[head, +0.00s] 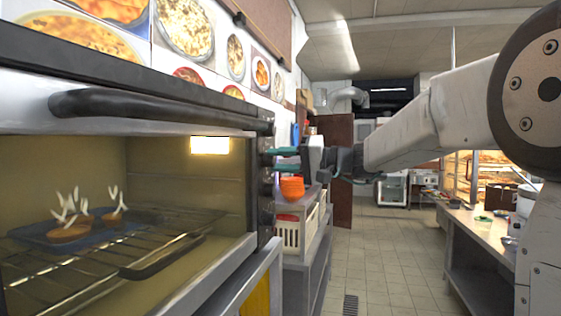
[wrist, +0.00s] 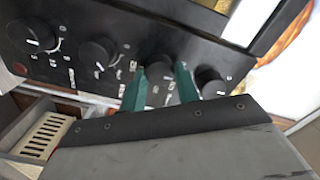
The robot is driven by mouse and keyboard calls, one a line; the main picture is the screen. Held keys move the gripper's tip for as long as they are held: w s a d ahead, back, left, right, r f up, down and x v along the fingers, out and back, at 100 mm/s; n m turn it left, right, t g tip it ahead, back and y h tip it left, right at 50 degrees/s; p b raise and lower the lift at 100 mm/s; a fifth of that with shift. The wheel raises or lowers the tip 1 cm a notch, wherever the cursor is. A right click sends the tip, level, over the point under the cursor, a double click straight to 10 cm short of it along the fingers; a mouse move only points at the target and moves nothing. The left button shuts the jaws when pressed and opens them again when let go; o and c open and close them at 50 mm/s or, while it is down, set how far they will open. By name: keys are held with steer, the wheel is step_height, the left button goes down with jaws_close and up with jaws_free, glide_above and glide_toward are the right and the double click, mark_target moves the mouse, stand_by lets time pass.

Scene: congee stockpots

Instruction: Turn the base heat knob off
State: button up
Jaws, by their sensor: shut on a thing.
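The black control panel (wrist: 70,30) of the oven has a row of round black knobs with white marks. My gripper (wrist: 160,83) has its two teal fingers on either side of one black knob (wrist: 160,73), third from the left in the wrist view, and is shut on it. The panel lettering is too small to read, so I cannot tell by label which knob is base heat. Other knobs are the far left knob (wrist: 33,35), the second knob (wrist: 98,56) and the right knob (wrist: 211,83). In the head view my gripper (head: 275,160) reaches the panel's edge from the right; the held knob is hard to see.
The oven door handle (head: 160,105) juts out beside the panel. An orange bowl (head: 292,188) and a cream crate (head: 290,235) stand just beyond. The tiled floor (head: 385,260) is clear.

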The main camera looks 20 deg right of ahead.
steer(key=o, duration=1)
steer(key=shift+c, duration=0.2)
steer(key=v, duration=0.8)
